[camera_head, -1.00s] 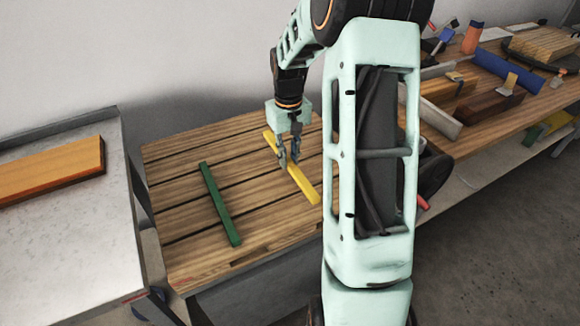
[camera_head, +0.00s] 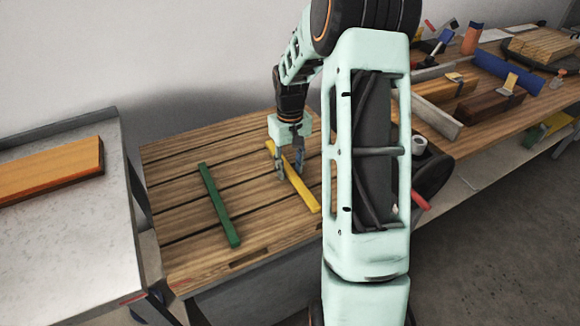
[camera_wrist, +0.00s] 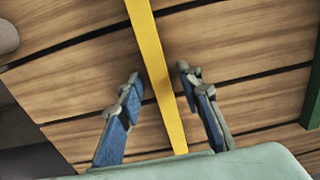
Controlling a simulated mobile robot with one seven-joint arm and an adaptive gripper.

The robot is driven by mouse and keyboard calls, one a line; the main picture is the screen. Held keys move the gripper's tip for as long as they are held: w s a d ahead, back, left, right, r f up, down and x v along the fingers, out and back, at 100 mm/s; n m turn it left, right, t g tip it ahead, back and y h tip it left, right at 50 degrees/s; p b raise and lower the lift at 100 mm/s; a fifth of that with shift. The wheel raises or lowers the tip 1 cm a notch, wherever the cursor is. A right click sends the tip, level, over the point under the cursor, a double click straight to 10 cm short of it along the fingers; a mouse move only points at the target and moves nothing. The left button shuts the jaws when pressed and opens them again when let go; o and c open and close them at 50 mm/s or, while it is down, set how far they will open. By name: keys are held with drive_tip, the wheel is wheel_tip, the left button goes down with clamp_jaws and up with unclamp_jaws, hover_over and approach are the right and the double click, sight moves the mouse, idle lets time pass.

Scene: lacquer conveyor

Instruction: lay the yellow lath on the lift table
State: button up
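The yellow lath (camera_head: 306,193) lies on the slatted wooden table, slanting from back left to front right. In the wrist view the yellow lath (camera_wrist: 152,58) runs between the two fingers, with a gap on each side. My gripper (camera_head: 290,172) is open over the lath and points down; it also shows in the wrist view (camera_wrist: 157,85). A grey metal-topped table (camera_head: 80,240) stands at the left; I cannot tell whether it is the lift table.
A green lath (camera_head: 220,205) lies left of the yellow one on the slatted table (camera_head: 180,235). An orange-brown board (camera_head: 50,172) lies on the grey table. A workbench at the right holds tools, boards and a blue roll (camera_head: 508,70).

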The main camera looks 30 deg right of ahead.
sight(290, 170)
wheel_tip(290, 170, up, 12)
drive_tip(key=p, duration=0.2)
drive_tip(key=shift+r, duration=0.2)
idle(0.7)
